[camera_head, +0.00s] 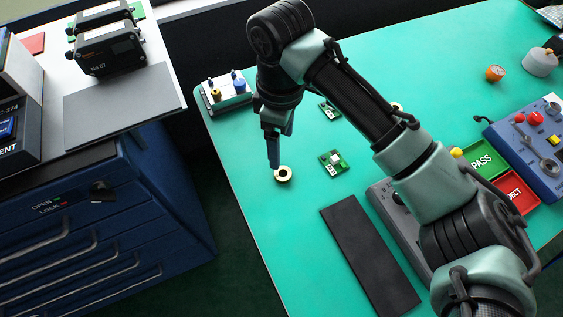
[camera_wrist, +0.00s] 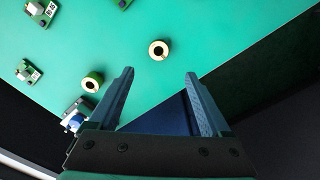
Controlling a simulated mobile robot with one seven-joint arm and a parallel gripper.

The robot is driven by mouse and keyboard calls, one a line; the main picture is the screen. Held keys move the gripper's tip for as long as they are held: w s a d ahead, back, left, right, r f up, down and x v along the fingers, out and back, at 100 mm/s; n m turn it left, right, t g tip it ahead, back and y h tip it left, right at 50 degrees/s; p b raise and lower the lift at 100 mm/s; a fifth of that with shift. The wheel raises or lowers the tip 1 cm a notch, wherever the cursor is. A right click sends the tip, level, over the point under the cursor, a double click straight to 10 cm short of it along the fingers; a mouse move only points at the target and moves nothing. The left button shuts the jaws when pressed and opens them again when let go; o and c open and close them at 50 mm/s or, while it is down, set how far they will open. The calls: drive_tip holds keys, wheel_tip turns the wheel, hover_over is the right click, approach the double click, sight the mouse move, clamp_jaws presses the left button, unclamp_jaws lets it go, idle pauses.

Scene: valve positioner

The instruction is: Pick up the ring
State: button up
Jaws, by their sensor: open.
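A brass-coloured ring (camera_head: 275,177) with a dark hole lies flat on the green table top, near its left edge in the head view. In the wrist view this ring (camera_wrist: 152,51) lies beyond the fingertips, roughly centred between them and apart from them. My gripper (camera_head: 273,160) points down just above and behind the ring in the head view. In the wrist view my gripper (camera_wrist: 159,75) is open with nothing between its fingers. A second brass ring with a green side (camera_wrist: 92,87) lies to the left in the wrist view. My arm may hide it in the head view.
Small green circuit boards (camera_head: 332,162) lie right of the ring. A white block with blue and brass parts (camera_head: 228,92) stands at the table's far left corner. A dark flat bar (camera_head: 369,255) lies nearer. Bare green table surrounds the ring.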

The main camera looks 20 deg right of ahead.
hover_over(283, 176)
drive_tip(key=f, duration=0.5)
drive_tip(key=shift+s+a+f, duration=0.1)
drive_tip(key=shift+a+f, duration=0.1)
drive_tip(key=shift+d+f+b, duration=0.2)
drive_tip(key=shift+f+b, duration=0.2)
drive_tip(key=shift+f, duration=2.35)
drive_tip(key=shift+c, duration=0.2)
clamp_jaws()
